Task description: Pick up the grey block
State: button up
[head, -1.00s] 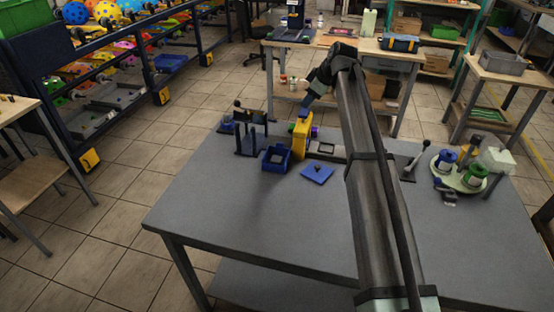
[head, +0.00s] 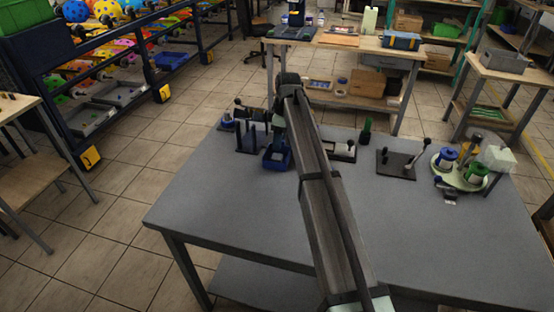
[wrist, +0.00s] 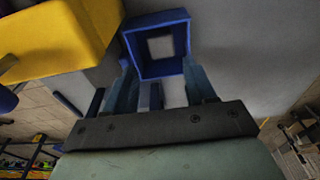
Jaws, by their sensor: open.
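My gripper (wrist: 160,82) is open in the wrist view, its two dark fingers pointing toward a small blue open bin (wrist: 130,52). A pale grey square shows inside the bin; I cannot tell whether it is the grey block or the bin's floor. Narrow grey shapes show between the fingers, and I cannot tell what they are. In the head view the blue bin (head: 277,160) stands on the grey table just left of my arm. My gripper is hidden behind my arm there, and no grey block can be made out clearly.
A large yellow part (wrist: 60,35) is close at the left of my fingers. A dark stand (head: 252,138) is left of the bin. A lever on a dark base (head: 397,164) and a round tray with spools (head: 462,172) are on the right. The table's front left (head: 220,215) is clear.

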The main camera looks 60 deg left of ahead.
aim_at(277, 156)
jog(key=f, duration=0.7)
jog(key=shift+s+f, duration=0.1)
jog(key=shift+s, duration=0.25)
jog(key=shift+a+f, duration=0.15)
jog(key=shift+f, duration=0.15)
jog(key=shift+r, duration=0.1)
grip_shut()
